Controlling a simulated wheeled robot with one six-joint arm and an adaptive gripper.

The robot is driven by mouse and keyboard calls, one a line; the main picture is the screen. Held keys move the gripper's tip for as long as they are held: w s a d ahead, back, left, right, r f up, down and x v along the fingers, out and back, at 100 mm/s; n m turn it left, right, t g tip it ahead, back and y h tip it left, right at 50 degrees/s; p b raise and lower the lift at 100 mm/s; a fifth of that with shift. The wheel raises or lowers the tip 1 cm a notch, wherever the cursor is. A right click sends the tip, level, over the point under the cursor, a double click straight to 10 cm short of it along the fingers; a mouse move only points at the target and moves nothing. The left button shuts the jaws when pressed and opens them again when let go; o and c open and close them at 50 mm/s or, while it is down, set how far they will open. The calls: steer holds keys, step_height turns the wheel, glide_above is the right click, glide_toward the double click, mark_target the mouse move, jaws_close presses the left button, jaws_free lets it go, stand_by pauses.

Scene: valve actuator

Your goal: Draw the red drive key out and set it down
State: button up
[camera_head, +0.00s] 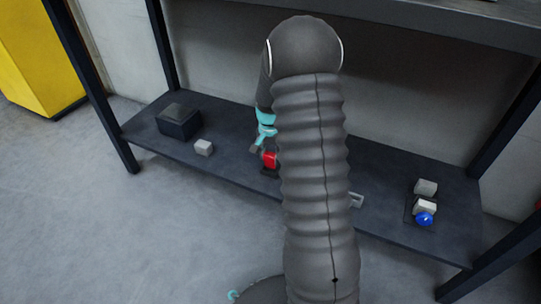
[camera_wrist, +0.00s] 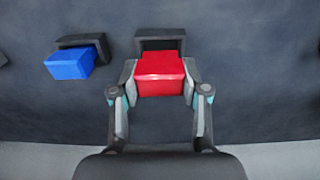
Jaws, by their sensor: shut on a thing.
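The red drive key (camera_wrist: 160,75) is a red block between the two fingers of my gripper (camera_wrist: 160,82) in the wrist view. The fingers are shut on its left and right sides. A dark holder (camera_wrist: 160,39) stands directly behind the key; I cannot tell whether the key is still partly inside it. In the head view the red key (camera_head: 269,160) shows just left of my arm, above the shelf (camera_head: 235,135), with my gripper (camera_head: 262,148) at it. My arm hides much of the middle of the shelf there.
A blue block (camera_wrist: 69,64) sits at another dark holder (camera_wrist: 84,43) left of the key. On the shelf are a dark box (camera_head: 179,121), a pale block (camera_head: 203,147) and, at right, pale pieces (camera_head: 426,187) with a blue knob (camera_head: 425,219). Shelf posts (camera_head: 105,105) stand at the sides.

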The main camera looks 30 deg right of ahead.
mark_target(270, 162)
steer(key=shift+f+b, duration=0.75)
steer(key=shift+f, duration=0.8)
steer(key=o, duration=1.4)
steer(key=shift+c, duration=0.2)
steer(key=shift+r, duration=0.15)
step_height(270, 162, up, 12)
steer(key=shift+w+f, duration=0.1)
